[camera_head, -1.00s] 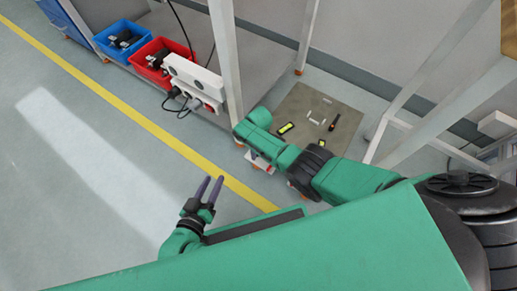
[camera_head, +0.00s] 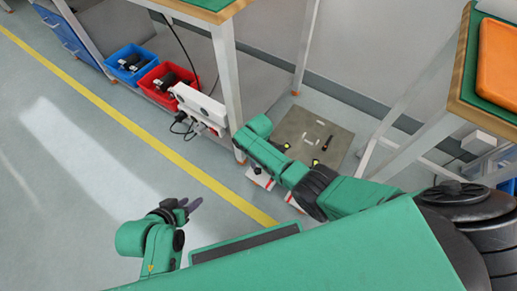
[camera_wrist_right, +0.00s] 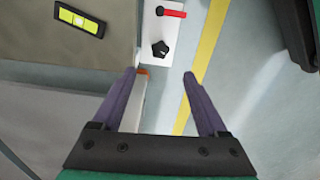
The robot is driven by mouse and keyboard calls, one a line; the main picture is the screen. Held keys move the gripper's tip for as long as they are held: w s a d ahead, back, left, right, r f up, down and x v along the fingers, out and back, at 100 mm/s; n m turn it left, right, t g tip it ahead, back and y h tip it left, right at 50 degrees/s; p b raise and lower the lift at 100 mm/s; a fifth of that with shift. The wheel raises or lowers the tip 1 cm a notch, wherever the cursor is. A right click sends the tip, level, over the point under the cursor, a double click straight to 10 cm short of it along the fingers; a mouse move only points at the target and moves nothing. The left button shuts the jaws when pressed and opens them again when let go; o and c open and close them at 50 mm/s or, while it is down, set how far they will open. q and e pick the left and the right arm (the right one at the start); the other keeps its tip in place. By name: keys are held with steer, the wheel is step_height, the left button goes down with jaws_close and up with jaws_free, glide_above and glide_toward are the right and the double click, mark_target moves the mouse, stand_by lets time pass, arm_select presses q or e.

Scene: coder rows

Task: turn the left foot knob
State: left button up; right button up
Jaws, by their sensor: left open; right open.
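A black star-shaped knob (camera_wrist_right: 160,49) sits on a white plate (camera_wrist_right: 150,30) with a red-handled lever (camera_wrist_right: 170,12) beyond it. In the head view, two white plates stand low by the table legs, and a black knob (camera_head: 257,170) shows on the left one. My right gripper (camera_wrist_right: 161,73) is open and empty; the knob appears just beyond and between its fingertips, apart from them. In the head view my right arm hides that gripper. My left gripper (camera_head: 190,206) is open and empty over the floor, far from the plates.
A grey-brown mat (camera_head: 338,137) on the floor holds tools, including a yellow level (camera_wrist_right: 80,18). A white table leg (camera_head: 226,80) and a socket box (camera_head: 198,102) stand near my right arm. Blue (camera_head: 118,57) and red (camera_head: 153,76) bins stand behind. The left floor is clear.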

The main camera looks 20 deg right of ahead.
arm_select(q)
steer(key=s+a+r+g+y+p, duration=0.1)
steer(key=s+a+r+g+y, duration=0.1)
steer(key=s+a+r+g, duration=0.1)
steer(key=a+r, duration=0.1)
steer(key=a, duration=0.1)
steer(key=shift+s+a+p, duration=0.3)
steer(key=shift+a+p, duration=0.05)
steer(key=shift+p, duration=0.05)
arm_select(e)
step_height(320, 180, up, 3)
steer(key=shift+r, duration=0.2)
